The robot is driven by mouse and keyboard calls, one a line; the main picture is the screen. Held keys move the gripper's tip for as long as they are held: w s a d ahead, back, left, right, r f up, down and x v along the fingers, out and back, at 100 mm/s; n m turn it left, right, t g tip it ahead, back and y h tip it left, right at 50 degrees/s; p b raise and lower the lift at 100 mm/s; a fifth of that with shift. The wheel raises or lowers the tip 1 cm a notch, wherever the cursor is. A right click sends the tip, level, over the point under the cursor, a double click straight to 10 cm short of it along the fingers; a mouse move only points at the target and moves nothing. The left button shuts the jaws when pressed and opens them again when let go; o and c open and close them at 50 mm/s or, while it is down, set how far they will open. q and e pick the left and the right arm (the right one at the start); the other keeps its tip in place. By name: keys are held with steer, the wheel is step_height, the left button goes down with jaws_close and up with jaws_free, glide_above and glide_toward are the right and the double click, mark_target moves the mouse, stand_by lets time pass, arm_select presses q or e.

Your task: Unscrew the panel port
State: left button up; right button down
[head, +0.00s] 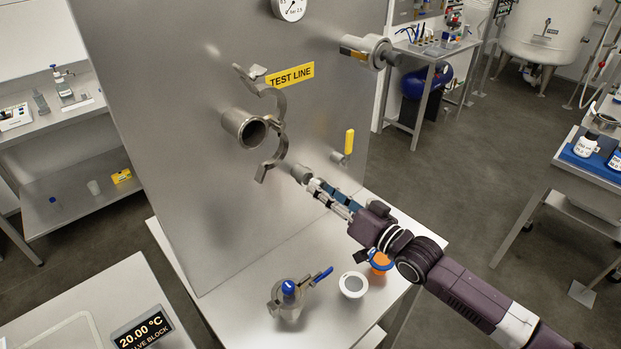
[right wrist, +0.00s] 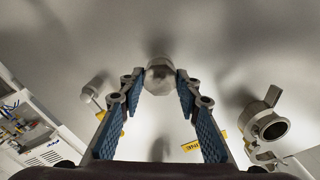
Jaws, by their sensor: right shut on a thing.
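The panel port is a small round metal fitting (head: 299,173) on the steel panel, low and right of the open pipe. In the right wrist view the port (right wrist: 160,78) sits between the fingertips, its faceted end towards the camera. My right gripper (head: 312,183) reaches the panel from the right and is shut on the port; its blue-padded fingers (right wrist: 160,85) lie on both sides of it. The rest of the port behind the fingertips is partly hidden in the head view. My left gripper is not in view.
An open pipe stub (head: 243,128) with an open hinged clamp (head: 273,150) juts from the panel to the left. A yellow-handled valve (head: 349,143) is close on the right. Below, a blue-handled valve fitting (head: 290,297) and a white cup (head: 353,285) stand on the bench.

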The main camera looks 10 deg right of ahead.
steer(key=shift+p+v, duration=1.1)
steer(key=shift+v, duration=1.55)
